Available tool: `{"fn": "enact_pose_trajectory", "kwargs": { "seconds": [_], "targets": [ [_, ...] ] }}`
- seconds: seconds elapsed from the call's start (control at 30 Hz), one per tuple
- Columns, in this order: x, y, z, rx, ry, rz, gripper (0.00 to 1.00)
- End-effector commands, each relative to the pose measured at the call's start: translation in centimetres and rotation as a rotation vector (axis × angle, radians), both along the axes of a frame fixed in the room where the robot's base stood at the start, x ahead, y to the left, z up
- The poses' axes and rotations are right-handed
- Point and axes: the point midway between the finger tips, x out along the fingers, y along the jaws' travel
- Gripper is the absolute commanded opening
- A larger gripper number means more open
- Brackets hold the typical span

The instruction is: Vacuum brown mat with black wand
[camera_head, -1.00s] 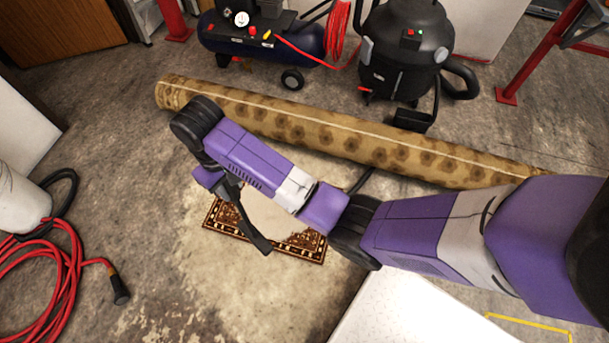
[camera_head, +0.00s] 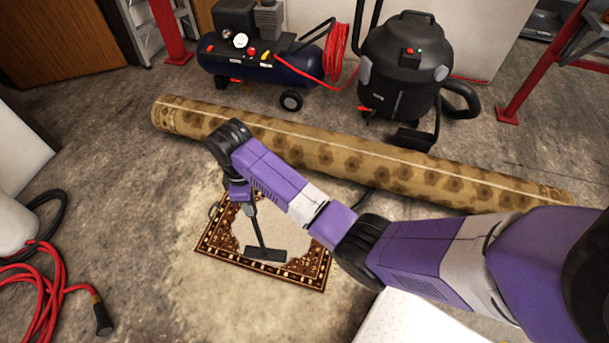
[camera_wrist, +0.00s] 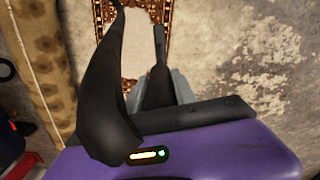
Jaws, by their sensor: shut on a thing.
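The brown mat (camera_head: 215,240) lies on the floor in the head view, with a patterned dark border and a pale, dusty-looking middle. My gripper (camera_head: 243,196) is above the mat's left part and is shut on the black wand (camera_head: 257,228). The wand slants down to a flat dark head (camera_head: 265,254) at the mat's front middle; I cannot tell whether it touches. In the wrist view my gripper (camera_wrist: 163,92) holds the wand (camera_wrist: 160,55), and a thick black curved part, perhaps the hose, hides much of the mat (camera_wrist: 160,14). My arm covers the mat's right back part.
A rolled patterned rug (camera_head: 330,150) lies just behind the mat. A black vacuum (camera_head: 405,70) and a blue compressor (camera_head: 265,62) stand behind it. A red hose (camera_head: 45,295) lies at left. A white surface (camera_head: 420,318) is at front right. Floor left of the mat is clear.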

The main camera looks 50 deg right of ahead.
Motion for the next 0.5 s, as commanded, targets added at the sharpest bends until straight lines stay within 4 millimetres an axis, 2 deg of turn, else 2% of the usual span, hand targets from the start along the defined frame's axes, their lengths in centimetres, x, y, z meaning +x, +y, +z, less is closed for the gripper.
{"fn": "enact_pose_trajectory", "kwargs": {
  "seconds": [0.03, 0.5],
  "targets": [
    [-0.4, -0.9, 0.8, 0.001, 0.0, 0.06, 0.0],
    [-4.0, -7.6, 1.3, -0.001, -0.003, 0.711, 0.0]
  ]
}}
